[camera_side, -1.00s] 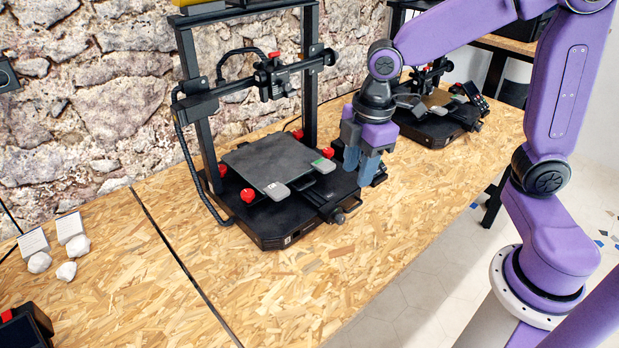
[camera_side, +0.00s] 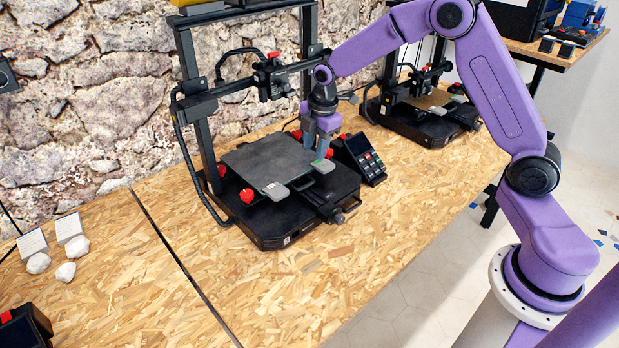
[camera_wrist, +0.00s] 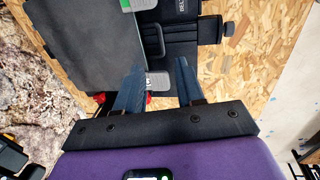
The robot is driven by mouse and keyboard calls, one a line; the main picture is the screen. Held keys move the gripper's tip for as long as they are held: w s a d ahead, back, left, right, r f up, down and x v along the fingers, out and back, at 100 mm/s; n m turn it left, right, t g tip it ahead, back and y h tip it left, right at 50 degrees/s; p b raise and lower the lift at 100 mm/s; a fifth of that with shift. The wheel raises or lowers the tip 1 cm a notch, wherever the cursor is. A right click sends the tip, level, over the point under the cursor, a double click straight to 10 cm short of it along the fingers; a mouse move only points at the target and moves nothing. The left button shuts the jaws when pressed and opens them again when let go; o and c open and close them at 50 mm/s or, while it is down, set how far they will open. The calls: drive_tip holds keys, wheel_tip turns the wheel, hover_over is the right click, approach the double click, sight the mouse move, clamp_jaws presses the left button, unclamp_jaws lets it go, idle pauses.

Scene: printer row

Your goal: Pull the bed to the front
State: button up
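The near printer's bed (camera_side: 258,166) is a flat dark grey plate with light grey corner tabs, on a black base. It shows at upper left in the wrist view (camera_wrist: 85,45). In the wrist view my gripper (camera_wrist: 160,72) is open, and a grey bed tab (camera_wrist: 158,82) shows between the two fingers. Whether either finger touches the bed or tab, I cannot tell.
The printer's upright frame (camera_side: 196,100) and print head (camera_side: 272,78) stand behind the bed. A keypad screen unit (camera_side: 362,158) sits close on the right. A second printer (camera_side: 425,112) stands farther right. The wooden table (camera_side: 350,235) is clear in front.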

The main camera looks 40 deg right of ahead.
sight(309, 183)
drive_tip(key=f, duration=0.4)
drive_tip(key=w+f, duration=0.1)
drive_tip(key=f, duration=0.2)
drive_tip(key=w+f, duration=0.1)
drive_tip(key=f, duration=0.3)
drive_tip(key=shift+f, duration=0.35)
clamp_jaws()
